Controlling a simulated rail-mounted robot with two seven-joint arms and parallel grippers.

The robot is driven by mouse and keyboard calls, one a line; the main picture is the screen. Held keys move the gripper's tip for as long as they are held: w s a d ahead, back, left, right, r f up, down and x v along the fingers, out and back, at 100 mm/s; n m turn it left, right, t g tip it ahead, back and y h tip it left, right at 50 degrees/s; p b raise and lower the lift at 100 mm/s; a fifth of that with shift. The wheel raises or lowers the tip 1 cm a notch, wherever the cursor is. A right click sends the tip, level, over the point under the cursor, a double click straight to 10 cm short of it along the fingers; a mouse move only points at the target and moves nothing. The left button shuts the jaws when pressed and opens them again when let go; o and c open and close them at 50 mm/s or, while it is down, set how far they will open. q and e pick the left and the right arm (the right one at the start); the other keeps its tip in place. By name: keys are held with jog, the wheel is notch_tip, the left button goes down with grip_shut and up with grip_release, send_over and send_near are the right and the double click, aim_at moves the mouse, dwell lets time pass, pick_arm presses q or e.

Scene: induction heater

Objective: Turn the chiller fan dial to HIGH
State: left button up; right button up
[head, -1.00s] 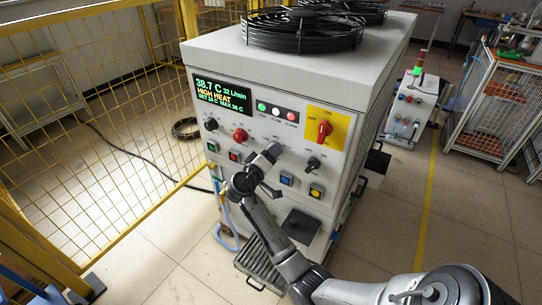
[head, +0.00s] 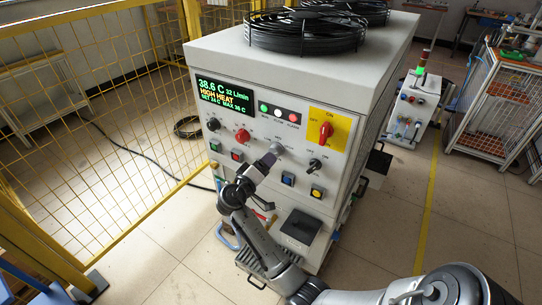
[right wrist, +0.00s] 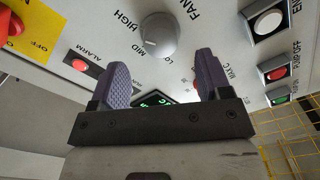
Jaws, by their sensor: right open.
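The chiller's grey fan dial (head: 277,148) is on the front panel, right of a red knob. In the right wrist view, the round grey dial (right wrist: 158,36) has LOW, MID and HIGH printed around it and FAN beside it. A small pale mark shows on its lower left, towards MID; I cannot tell its exact setting. My right gripper (head: 267,161) is just below and left of the dial in the head view. Its purple-grey fingers (right wrist: 162,72) are apart and empty, with the dial beyond their tips, not between them. My left gripper is not in view.
The display (head: 224,98) reads 38.6 C and HIGH HEAT. A red rotary switch (head: 326,132) on a yellow plate and a black switch (head: 315,165) sit right of the dial. Coloured buttons lie below. A yellow mesh fence (head: 95,130) stands left.

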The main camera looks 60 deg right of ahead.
jog(key=a+p, duration=0.1)
jog(key=a, duration=0.7)
jog(key=shift+a, duration=0.35)
jog(key=shift+w, duration=0.1)
